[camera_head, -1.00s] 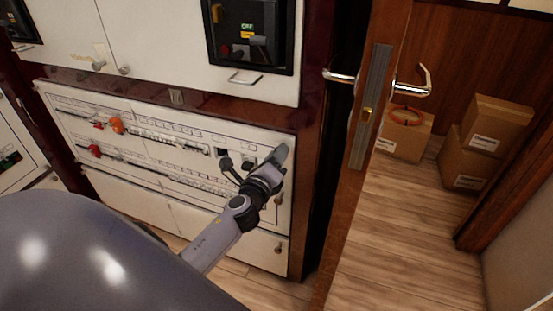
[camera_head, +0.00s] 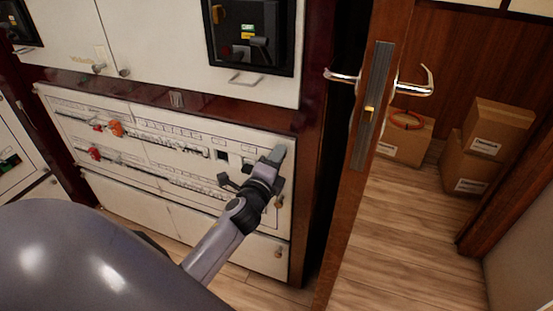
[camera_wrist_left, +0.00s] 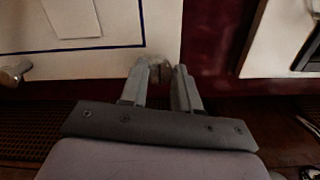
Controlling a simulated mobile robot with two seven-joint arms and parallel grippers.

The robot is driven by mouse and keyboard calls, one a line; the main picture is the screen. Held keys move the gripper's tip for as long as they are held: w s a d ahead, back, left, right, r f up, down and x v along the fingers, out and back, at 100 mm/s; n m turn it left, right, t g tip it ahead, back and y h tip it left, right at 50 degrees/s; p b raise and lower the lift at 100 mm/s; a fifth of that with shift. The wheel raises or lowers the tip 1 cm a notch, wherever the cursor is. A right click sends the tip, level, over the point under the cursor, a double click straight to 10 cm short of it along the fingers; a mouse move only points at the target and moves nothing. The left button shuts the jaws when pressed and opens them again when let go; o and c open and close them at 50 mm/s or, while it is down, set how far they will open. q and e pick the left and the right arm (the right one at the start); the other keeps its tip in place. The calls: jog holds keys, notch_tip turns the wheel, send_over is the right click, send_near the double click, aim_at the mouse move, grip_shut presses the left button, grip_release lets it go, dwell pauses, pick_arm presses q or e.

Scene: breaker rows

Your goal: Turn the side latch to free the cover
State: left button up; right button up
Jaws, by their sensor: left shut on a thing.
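The white breaker cover (camera_head: 65,118), with rows of switches, fills the lower cabinet front in the head view. Its plain margin shows in the left wrist view (camera_wrist_left: 163,25). My left gripper (camera_head: 274,156) is at the cover's right side, near the upper right corner. In the left wrist view its two fingers (camera_wrist_left: 162,88) are shut on a small rounded metal side latch (camera_wrist_left: 157,68) at the cover's edge. The fingers mostly hide this latch, and its exact angle is unclear. My right gripper does not show.
Red and orange switches (camera_head: 115,128) stick out from the cover's left part. A wooden door edge with a metal handle (camera_head: 342,76) stands close to the right of the cabinet. Cardboard boxes (camera_head: 404,140) are beyond it. Wood floor (camera_head: 400,230) is clear there.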

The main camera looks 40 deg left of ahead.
pick_arm(q)
jog(key=o, duration=1.1)
jog(key=shift+c, duration=0.2)
jog(key=shift+s, duration=0.1)
jog(key=v, duration=0.7)
jog(key=shift+d, duration=0.1)
jog(key=s+d+f+n+g+h+p, duration=0.3)
jog(key=s+d+f+n+p, duration=0.1)
jog(key=s, duration=0.5)
jog(key=s+d+f+n+g+h+p, duration=0.3)
jog(key=s+d+n, duration=0.5)
jog(key=n, duration=0.3)
notch_tip(320, 180, down, 3)
jog(key=shift+s+d+r+g+p, duration=0.1)
jog(key=shift+s+d+g+p, duration=0.15)
jog(key=shift+s+g+p, duration=0.4)
